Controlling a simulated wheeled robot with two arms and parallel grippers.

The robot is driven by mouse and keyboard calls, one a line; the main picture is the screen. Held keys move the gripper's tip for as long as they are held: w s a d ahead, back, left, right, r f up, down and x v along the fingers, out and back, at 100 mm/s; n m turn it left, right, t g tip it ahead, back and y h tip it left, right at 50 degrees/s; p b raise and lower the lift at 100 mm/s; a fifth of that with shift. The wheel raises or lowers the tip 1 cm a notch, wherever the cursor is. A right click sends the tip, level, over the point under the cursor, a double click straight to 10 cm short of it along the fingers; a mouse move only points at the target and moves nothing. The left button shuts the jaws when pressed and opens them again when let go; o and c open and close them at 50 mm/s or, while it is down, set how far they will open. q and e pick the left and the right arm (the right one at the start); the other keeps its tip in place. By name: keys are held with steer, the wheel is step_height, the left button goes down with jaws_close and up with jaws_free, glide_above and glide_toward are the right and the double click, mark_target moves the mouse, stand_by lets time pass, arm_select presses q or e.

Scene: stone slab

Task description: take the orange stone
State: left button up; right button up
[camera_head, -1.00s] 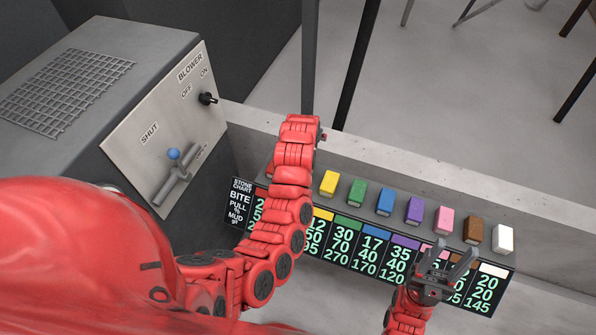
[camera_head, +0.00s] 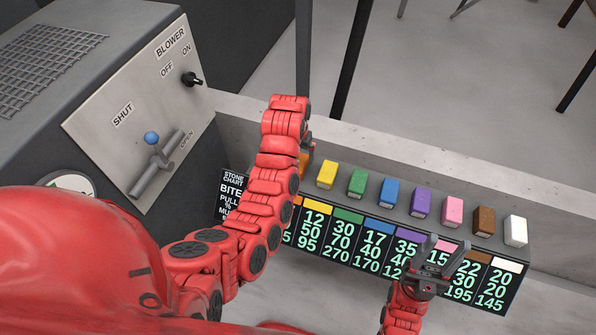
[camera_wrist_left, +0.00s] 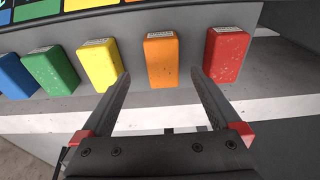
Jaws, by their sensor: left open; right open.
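The orange stone (camera_wrist_left: 162,60) is a small upright block on a grey ledge, between the yellow and red stones. In the left wrist view it stands ahead of my open left gripper (camera_wrist_left: 161,76), with one finger toward each side of it. The fingers are apart from it. In the head view a small part of the orange stone (camera_head: 303,164) shows beside my left gripper (camera_head: 308,142), which my arm largely hides. My right gripper (camera_head: 447,250) is open and empty, in front of the chart's right part.
The red stone (camera_wrist_left: 226,55) and yellow stone (camera_wrist_left: 100,64) flank the orange one closely. Green, blue, purple, pink, brown and white stones continue the row. A number chart (camera_head: 345,236) fronts the ledge. A blower panel (camera_head: 150,115) stands at left.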

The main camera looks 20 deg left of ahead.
arm_select(q)
steer(key=shift+w+a+f, duration=0.1)
steer(key=shift+w+f, duration=0.15)
steer(key=shift+f, duration=0.75)
steer(key=shift+w+a+f, duration=0.1)
steer(key=shift+w+f, duration=0.1)
steer(key=shift+f, duration=0.85)
steer(key=shift+w+f, duration=0.25)
steer(key=shift+f, duration=0.75)
steer(key=shift+f, duration=0.2)
jaws_close()
